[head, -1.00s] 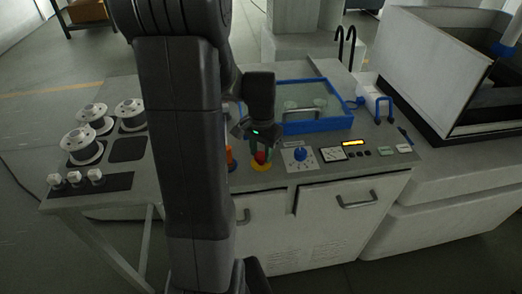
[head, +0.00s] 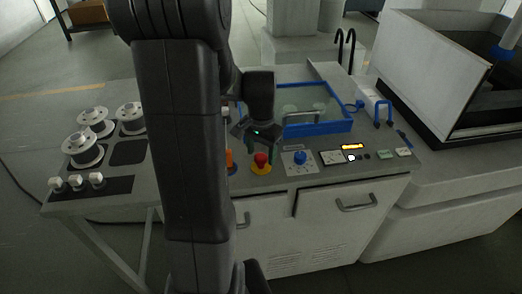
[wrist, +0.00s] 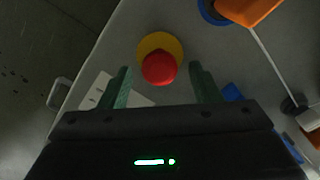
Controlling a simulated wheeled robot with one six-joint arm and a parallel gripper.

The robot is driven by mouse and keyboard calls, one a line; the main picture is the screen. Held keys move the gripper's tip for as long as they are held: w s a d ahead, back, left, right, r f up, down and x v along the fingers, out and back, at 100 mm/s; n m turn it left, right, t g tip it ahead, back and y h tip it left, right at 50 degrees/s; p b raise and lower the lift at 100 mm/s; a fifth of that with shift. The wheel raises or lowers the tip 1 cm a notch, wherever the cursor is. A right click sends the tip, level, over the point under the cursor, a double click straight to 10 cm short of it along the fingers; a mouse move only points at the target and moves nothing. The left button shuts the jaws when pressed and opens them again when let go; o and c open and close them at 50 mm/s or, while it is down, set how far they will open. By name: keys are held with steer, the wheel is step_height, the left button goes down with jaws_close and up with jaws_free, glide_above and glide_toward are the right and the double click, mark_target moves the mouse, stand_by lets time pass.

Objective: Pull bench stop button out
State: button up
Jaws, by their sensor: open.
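The bench stop button is a red mushroom head (head: 261,158) on a yellow round base (head: 261,168), near the bench's front edge. It also shows in the wrist view (wrist: 159,68), just beyond and between the green fingertips. My gripper (head: 262,146) is open and empty, above and slightly behind the button in the head view. In the wrist view its two fingers (wrist: 160,82) are spread wide, one to each side of the button's near edge. I see no contact with the button.
An orange-handled thing (head: 229,160) stands close on the left. A blue-framed glass lid (head: 318,128) lies behind.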

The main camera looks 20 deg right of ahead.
mark_target(261, 156)
steer(key=shift+r, duration=0.1)
step_height(261, 156, up, 14)
stand_by(0.4)
steer(key=shift+f, duration=0.3)
step_height(261, 156, down, 15)
steer(key=shift+r+b, duration=0.15)
steer(key=shift+b, duration=0.15)
stand_by(0.3)
steer(key=shift+r, duration=0.1)
